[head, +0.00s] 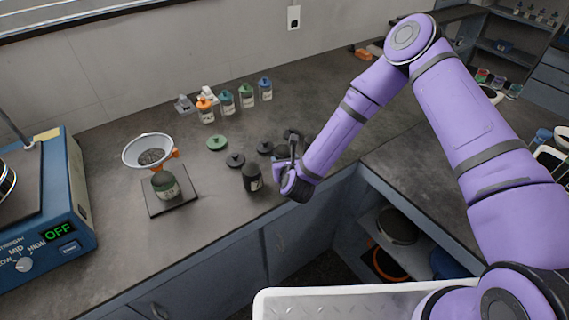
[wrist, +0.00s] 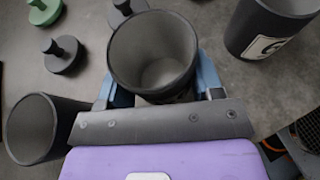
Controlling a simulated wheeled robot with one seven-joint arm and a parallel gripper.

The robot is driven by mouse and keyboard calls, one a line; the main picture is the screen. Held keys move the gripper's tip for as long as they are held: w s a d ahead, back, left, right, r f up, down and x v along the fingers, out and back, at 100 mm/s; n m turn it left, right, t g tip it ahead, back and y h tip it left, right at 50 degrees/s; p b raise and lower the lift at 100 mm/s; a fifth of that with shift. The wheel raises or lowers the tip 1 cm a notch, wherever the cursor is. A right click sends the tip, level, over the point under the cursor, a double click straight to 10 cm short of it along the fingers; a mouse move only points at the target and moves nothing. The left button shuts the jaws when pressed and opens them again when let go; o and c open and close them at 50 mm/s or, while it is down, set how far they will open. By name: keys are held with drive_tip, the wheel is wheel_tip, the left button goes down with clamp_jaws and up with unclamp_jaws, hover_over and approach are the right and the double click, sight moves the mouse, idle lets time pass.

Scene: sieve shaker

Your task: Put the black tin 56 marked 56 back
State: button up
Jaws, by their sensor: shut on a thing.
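My gripper (wrist: 158,92) is shut on a black tin (wrist: 152,48) that is open at the top and looks empty. The blue fingers sit on either side of its wall. No marking on this tin faces the wrist camera, so I cannot read its number. In the head view my gripper (head: 289,160) is low over the bench near its front edge, and the arm hides most of the held tin. A second open black tin (head: 252,178) stands to its left, also at lower left in the wrist view (wrist: 28,130). A third black tin (wrist: 268,25) with a partly visible white label stands at upper right.
Black lids (head: 235,160) and a green lid (head: 217,143) lie on the bench. Several capped bottles (head: 228,103) stand behind. The blue shaker (head: 68,235) reads OFF.

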drive_tip(key=shift+f, duration=0.45)
drive_tip(key=shift+f, duration=0.1)
drive_tip(key=o, duration=0.9)
drive_tip(key=shift+o, duration=0.2)
drive_tip(key=shift+s, duration=0.25)
drive_tip(key=v, duration=1.1)
drive_tip(key=shift+s+d+r, duration=0.15)
drive_tip(key=shift+s+r, duration=0.05)
drive_tip(key=shift+r, duration=0.05)
